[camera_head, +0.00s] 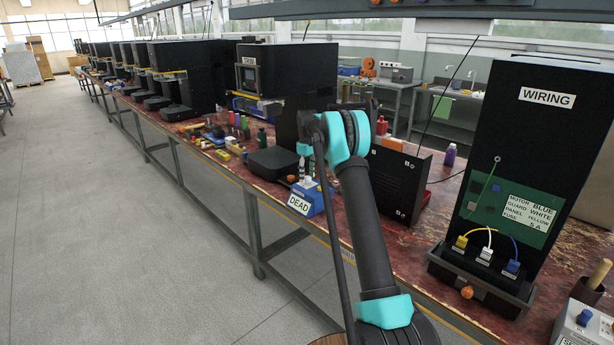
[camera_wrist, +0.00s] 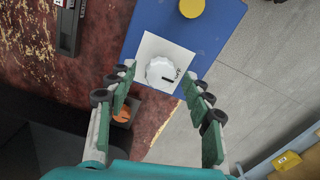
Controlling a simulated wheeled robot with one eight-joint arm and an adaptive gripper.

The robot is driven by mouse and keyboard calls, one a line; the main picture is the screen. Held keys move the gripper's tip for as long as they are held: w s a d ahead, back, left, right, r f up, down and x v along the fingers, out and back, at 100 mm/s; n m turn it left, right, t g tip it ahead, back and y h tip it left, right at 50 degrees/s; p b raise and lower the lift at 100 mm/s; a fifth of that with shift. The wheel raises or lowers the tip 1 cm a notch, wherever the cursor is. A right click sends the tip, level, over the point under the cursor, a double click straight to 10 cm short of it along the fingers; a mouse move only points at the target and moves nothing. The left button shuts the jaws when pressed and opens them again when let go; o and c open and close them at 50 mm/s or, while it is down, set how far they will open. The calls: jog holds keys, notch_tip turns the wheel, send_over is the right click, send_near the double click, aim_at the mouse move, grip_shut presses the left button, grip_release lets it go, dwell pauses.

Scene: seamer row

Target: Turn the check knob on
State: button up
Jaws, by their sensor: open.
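The check knob (camera_wrist: 162,73) is a white, scalloped round knob with a dark pointer mark, on a white plate (camera_wrist: 152,48) fixed to a blue box (camera_wrist: 220,20). Small lettering beside the pointer is too small to read surely. My gripper (camera_wrist: 159,79) is open, with one finger on each side of the knob and nothing held; whether the pads touch the knob I cannot tell. In the head view the blue box (camera_head: 316,203) carries a DEAD label (camera_head: 299,204) near the bench's front edge. My arm partly hides that area, and the knob does not show clearly there.
A yellow round part (camera_wrist: 192,8) sits on the blue box beyond the knob. An orange knob (camera_wrist: 122,114) on a dark unit is near my left finger. The black WIRING panel (camera_head: 510,150) stands at the right. Bottles and dark machines line the bench; the aisle floor (camera_head: 130,230) is clear.

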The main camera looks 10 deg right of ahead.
jog(key=shift+f, duration=0.1)
jog(key=c, duration=1.1)
jog(key=shift+c, duration=0.2)
jog(key=shift+m, duration=0.3)
jog(key=m, duration=0.8)
jog(key=shift+m, duration=0.4)
jog(key=m, duration=0.4)
jog(key=shift+m, duration=2.2)
